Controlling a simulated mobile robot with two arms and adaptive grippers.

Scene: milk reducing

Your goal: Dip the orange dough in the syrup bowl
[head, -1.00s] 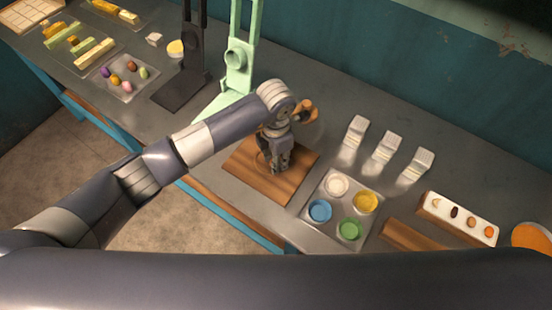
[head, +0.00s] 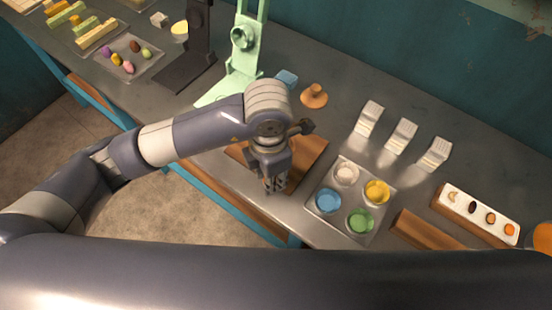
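My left gripper (head: 275,188) points down at the front part of the wooden board (head: 312,148). Its fingers are small and dark, and I cannot tell whether they are apart or hold anything. No orange dough can be clearly made out; the wrist hides part of the board, where a small orange-brown patch shows beside it. A metal tray (head: 385,209) right of the board holds a cream bowl (head: 345,174), a yellow bowl (head: 377,191), a blue bowl (head: 328,201) and a green bowl (head: 360,220). Which holds syrup is unclear. My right gripper is not in view.
A wooden stamp (head: 314,96) and a blue block (head: 287,78) lie behind the board. A pale green press (head: 243,55) stands at back left. White holders (head: 401,136) stand behind the bowls. An orange round thing (head: 543,240) is cut off at the right edge.

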